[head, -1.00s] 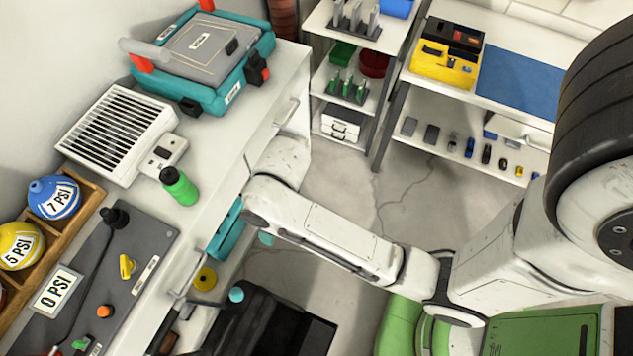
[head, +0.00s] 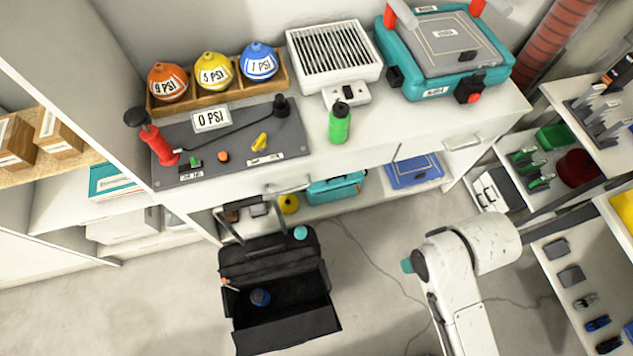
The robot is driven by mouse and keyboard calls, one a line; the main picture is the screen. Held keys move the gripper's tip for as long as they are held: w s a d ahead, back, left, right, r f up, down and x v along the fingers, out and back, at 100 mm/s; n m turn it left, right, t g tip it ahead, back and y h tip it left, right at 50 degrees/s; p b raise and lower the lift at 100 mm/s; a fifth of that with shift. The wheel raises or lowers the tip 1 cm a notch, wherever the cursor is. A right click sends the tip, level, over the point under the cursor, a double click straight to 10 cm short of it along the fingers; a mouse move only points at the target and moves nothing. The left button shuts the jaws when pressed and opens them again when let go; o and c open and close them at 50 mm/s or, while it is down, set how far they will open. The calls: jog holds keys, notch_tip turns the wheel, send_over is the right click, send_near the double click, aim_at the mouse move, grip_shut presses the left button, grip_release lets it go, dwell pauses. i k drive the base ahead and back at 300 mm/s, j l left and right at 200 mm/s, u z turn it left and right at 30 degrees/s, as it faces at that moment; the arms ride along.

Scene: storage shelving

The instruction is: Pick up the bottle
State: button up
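A green bottle with a black cap (head: 340,124) stands upright on the white counter (head: 380,138). It is just in front of the white grille device and fully visible. My white arm enters from the bottom right, below and to the right of the bottle, and is well apart from it. My gripper does not show in this view, so I cannot see its fingers.
A grey pressure panel (head: 225,145) lies left of the bottle; a white grille unit (head: 335,60) stands behind it. A teal case (head: 440,55) is to the right. An open black toolbox (head: 275,290) is on the floor below. Shelves (head: 560,200) stand at the right.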

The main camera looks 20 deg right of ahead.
aim_at(259, 297)
jog(key=k+l+u, duration=0.15)
jog(key=k+u, duration=0.7)
